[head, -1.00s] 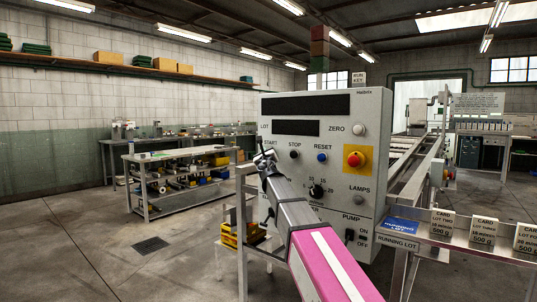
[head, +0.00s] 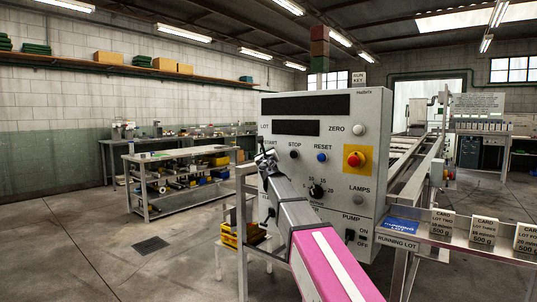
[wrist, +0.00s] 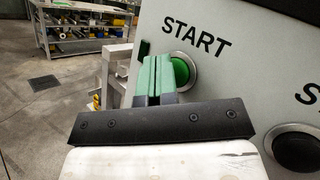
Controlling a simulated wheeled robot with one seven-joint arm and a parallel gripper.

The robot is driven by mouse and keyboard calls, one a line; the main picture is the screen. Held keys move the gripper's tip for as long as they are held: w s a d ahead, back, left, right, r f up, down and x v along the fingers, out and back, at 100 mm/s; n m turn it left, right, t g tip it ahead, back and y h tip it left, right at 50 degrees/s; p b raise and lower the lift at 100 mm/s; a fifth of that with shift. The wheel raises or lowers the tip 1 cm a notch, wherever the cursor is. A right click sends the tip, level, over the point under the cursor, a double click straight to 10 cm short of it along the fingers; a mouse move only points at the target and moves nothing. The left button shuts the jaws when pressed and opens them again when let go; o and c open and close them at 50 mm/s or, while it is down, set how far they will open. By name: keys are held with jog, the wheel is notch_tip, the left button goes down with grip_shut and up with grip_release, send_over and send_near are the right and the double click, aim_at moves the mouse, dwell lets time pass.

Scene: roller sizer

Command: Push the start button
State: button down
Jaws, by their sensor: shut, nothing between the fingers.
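The start button is a round green button (wrist: 187,68) in a metal ring under the word START, in the wrist view. My gripper (wrist: 155,65) is shut and empty, its green fingers side by side. The fingertips overlap the left part of the button in that view; I cannot tell whether they touch it. In the head view my gripper (head: 264,158) is at the left edge of the grey control panel (head: 345,215), just below the START label, and hides the button.
The panel also has a black STOP button (head: 294,154), a blue RESET button (head: 322,157), a red emergency knob (head: 355,159) on yellow and a black dial (head: 316,191). A metal ledge with cards (head: 441,221) is at right. Open floor lies at left.

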dwell(0.6)
jog(key=shift+s+a, duration=0.5)
jog(key=shift+s, duration=0.15)
jog(key=shift+s, duration=0.1)
jog(key=shift+s+a, duration=1.55)
jog(key=shift+s, duration=0.3)
